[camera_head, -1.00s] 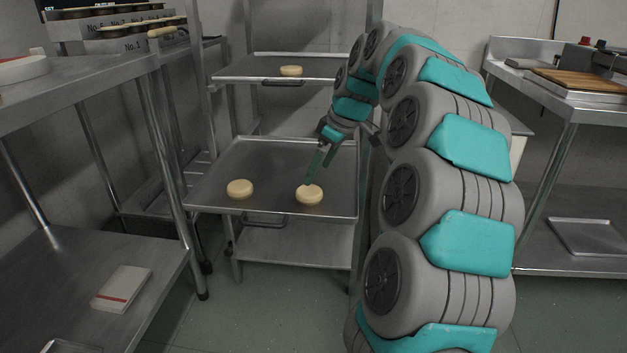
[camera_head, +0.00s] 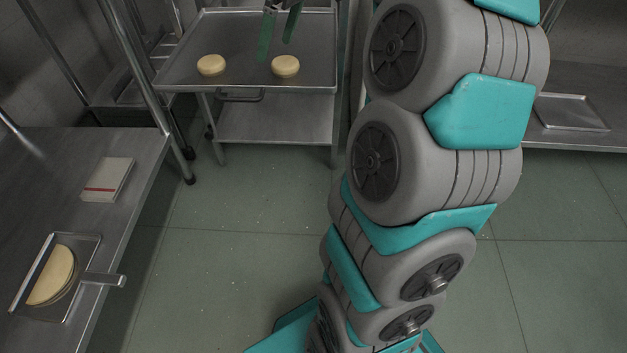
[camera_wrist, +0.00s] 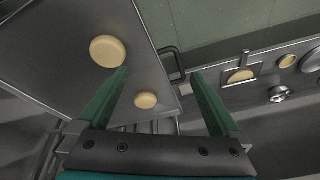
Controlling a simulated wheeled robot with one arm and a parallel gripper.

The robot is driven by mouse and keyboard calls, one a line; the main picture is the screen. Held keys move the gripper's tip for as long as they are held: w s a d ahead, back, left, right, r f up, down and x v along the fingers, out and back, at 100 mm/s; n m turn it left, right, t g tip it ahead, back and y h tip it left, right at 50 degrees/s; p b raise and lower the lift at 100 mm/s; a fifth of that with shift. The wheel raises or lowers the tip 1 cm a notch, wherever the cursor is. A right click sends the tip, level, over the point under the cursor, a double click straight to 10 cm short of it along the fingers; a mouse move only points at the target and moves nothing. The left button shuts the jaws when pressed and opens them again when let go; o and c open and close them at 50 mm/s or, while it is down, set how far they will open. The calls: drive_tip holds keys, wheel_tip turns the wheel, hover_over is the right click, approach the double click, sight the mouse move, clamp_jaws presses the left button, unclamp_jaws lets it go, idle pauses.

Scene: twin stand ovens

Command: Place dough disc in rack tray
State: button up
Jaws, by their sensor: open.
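In the wrist view, a larger-looking disc (camera_wrist: 108,51) and a smaller-looking disc (camera_wrist: 145,100) lie on the tray (camera_wrist: 150,63). The open fingers (camera_wrist: 160,80) hold nothing.
The handled pan (camera_head: 88,248) and a white box with a red stripe (camera_head: 107,180) are on the left metal shelf (camera_head: 140,150). A flat tray (camera_head: 571,111) lies on the right lower shelf. Open green floor (camera_head: 240,230) lies in front of the rack.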

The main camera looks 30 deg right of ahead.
drive_tip(key=s+a+f+m+g+h, duration=0.1)
drive_tip(key=s+a+f, duration=0.25)
drive_tip(key=s, duration=0.35)
drive_tip(key=s+a+f+m+g, duration=0.1)
drive_tip(key=s+a+f, duration=0.2)
drive_tip(key=s+a, duration=0.3)
drive_tip(key=s+a+f+m+g+h, duration=0.1)
drive_tip(key=s+a+f, duration=0.25)
drive_tip(key=s, duration=0.45)
drive_tip(key=s+d+f+m+g, duration=0.1)
drive_tip(key=s+f+m, duration=0.2)
drive_tip(key=s+f, duration=0.3)
drive_tip(key=s, duration=0.5)
drive_tip(key=shift+s+f+h, duration=0.15)
drive_tip(key=shift+s+h, duration=0.1)
drive_tip(key=shift+h, duration=0.05)
drive_tip(key=shift+d, duration=0.1)
